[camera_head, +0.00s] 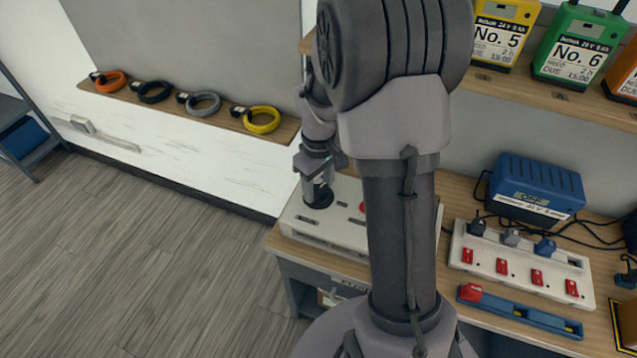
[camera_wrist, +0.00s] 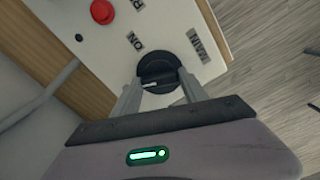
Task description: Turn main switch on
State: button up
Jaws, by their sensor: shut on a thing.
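The main switch (camera_wrist: 157,68) is a round black rotary knob on a white panel box (camera_wrist: 100,48). The printed words ON and MAIN stand beside it in the wrist view. My gripper (camera_wrist: 160,92) points down at the panel and is shut on the knob's grip bar, one finger on each side. A short pale mark shows on the bar between the fingers; I cannot tell which label it points to. In the head view the switch (camera_head: 317,198) is a dark disc under my gripper (camera_head: 318,184), at the panel box's left end. My arm hides part of the box.
A red button (camera_wrist: 103,12) sits on the same panel. Right of my arm are a blue charger (camera_head: 535,188) marked OFF, a white power strip (camera_head: 520,268) with red switches and a blue rail (camera_head: 520,314). A shelf (camera_head: 560,95) with labelled batteries is above. The floor at left is clear.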

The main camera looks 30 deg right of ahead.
jog(key=m, duration=0.3)
jog(key=shift+m, duration=0.4)
jog(key=m, duration=0.3)
jog(key=shift+m, duration=0.3)
jog(key=m, duration=0.5)
jog(key=shift+m+b, duration=0.3)
jog(key=shift+b, duration=0.05)
jog(key=shift+m, duration=0.3)
jog(key=o, duration=1.4)
jog(key=shift+r, duration=0.1)
